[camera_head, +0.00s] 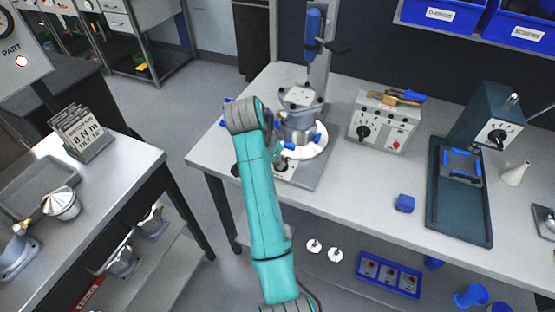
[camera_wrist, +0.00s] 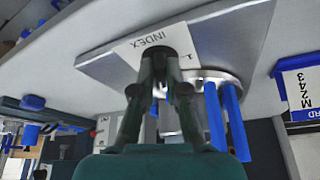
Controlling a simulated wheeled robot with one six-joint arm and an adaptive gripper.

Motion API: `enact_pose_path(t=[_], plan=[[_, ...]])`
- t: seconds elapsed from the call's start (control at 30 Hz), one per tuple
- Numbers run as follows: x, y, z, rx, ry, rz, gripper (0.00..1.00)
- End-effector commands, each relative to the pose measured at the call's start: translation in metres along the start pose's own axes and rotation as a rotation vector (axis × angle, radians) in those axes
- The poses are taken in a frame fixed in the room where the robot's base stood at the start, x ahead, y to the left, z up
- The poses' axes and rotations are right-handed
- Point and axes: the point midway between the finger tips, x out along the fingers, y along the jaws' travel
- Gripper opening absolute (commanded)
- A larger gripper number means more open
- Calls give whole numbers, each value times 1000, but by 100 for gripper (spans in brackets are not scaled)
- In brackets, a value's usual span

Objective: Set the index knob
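The index knob (camera_wrist: 156,60) is dark and stands on a plate with a white label reading INDEX (camera_wrist: 150,39). In the wrist view it lies at the tips of my gripper (camera_wrist: 157,75), with a finger on each side. The fingers and the knob are both dark and merge there, so I cannot tell whether they press on it. The round table (camera_head: 318,146) of the fixture carries a grey housing (camera_head: 298,122) and blue clamps.
A control box (camera_head: 383,125) with a black knob and red button stands to the right. A blue block (camera_head: 404,203) lies on the bench near it. A dark green press (camera_head: 492,125) stands farther right. A blue screwdriver (camera_head: 314,25) stands upright behind the housing.

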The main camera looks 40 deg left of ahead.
Motion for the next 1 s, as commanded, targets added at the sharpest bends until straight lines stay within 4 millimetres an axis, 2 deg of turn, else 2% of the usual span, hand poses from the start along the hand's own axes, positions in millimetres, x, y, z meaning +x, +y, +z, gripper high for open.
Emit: enact_pose_path(t=[0.47,0.67,1.0], plan=[[0,1,-1,-45,2,-20,0],[1,4,-1,-154,1,-64,0],[1,9,-2,-442,0,-183,0]])
